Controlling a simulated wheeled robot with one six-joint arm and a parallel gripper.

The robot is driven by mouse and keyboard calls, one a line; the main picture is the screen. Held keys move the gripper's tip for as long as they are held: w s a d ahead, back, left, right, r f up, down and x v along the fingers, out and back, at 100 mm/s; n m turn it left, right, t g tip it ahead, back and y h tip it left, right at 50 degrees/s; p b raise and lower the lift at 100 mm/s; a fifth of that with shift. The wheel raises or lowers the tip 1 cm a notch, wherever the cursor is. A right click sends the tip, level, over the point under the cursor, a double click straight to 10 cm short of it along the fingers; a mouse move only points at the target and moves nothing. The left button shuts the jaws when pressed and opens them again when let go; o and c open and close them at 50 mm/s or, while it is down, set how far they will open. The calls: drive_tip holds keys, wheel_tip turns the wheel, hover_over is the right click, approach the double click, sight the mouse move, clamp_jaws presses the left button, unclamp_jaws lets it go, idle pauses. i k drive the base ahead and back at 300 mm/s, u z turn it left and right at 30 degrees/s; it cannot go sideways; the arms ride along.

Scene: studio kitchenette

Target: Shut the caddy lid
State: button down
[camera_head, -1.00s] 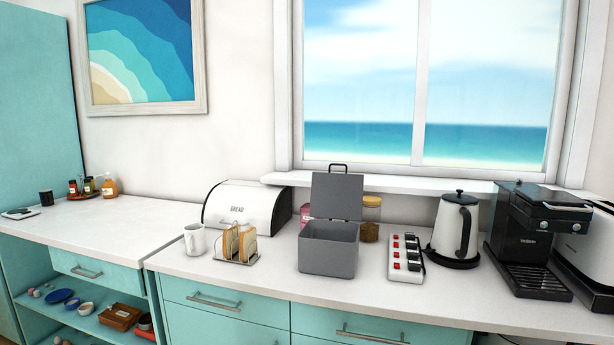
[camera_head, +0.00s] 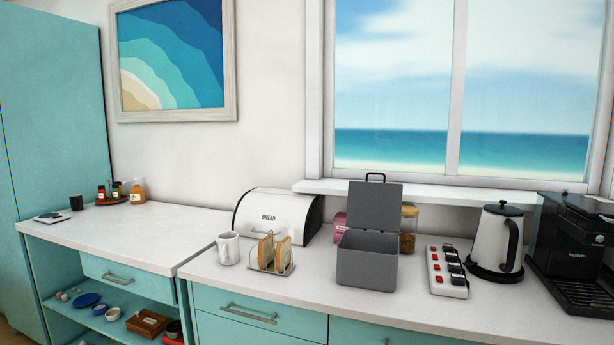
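The grey caddy (camera_head: 367,266) stands on the right-hand counter, below the window. Its lid (camera_head: 374,206) is open and stands up at the back, tilted slightly backward, with a dark loop handle (camera_head: 375,176) on its top edge. The caddy's opening faces up, and little of its inside shows. My gripper is not in this view.
Left of the caddy are a toast rack (camera_head: 270,254) with bread, a white mug (camera_head: 228,248) and a bread bin (camera_head: 279,215). A jar (camera_head: 408,229) stands close behind it. A power strip (camera_head: 447,272), kettle (camera_head: 497,241) and coffee machine (camera_head: 574,252) are to its right.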

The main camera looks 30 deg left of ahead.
sight(374, 206)
drive_tip(key=u, duration=0.55)
drive_tip(key=i, duration=0.9)
drive_tip(key=u, duration=0.3)
drive_tip(key=k, duration=0.55)
drive_tip(key=u, duration=0.65)
drive_tip(key=i, duration=1.75)
drive_tip(key=z, duration=0.65)
